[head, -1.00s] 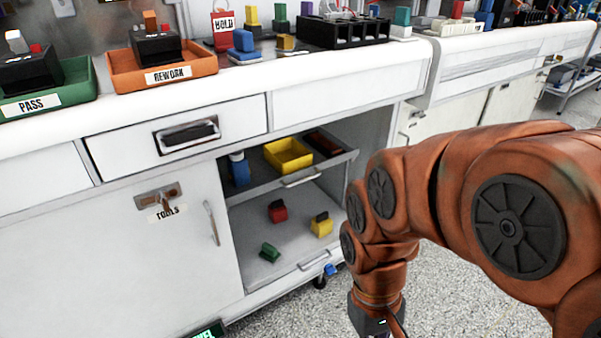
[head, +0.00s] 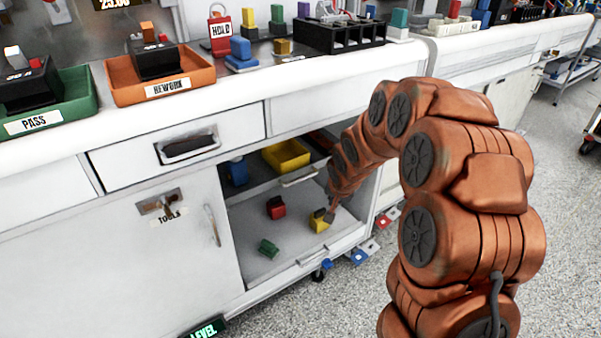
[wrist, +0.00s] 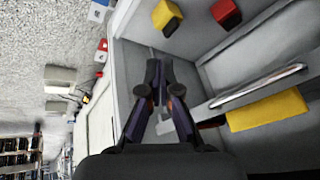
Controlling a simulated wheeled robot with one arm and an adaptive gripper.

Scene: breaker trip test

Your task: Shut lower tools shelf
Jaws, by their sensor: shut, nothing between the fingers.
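The lower shelf (head: 250,226) is a pale board low in the open right half of the tools cabinet (head: 120,262). Its front handle (head: 313,254) is near the cabinet's bottom front edge; I cannot tell how far out the shelf stands. A red block (head: 276,208), a green block (head: 268,248) and a yellow block (head: 318,225) sit on it. My gripper (head: 329,214) is shut and empty, at the shelf's right side by the yellow block. In the wrist view the closed fingers (wrist: 158,70) point toward the shelf's side, with the yellow block (wrist: 167,15) beyond.
The upper shelf (head: 262,182), with a yellow bin (head: 285,157) and its own handle (head: 300,177), is just above my gripper. The cabinet door (head: 90,280) is at the left. Small blocks (head: 358,257) lie on the floor at right.

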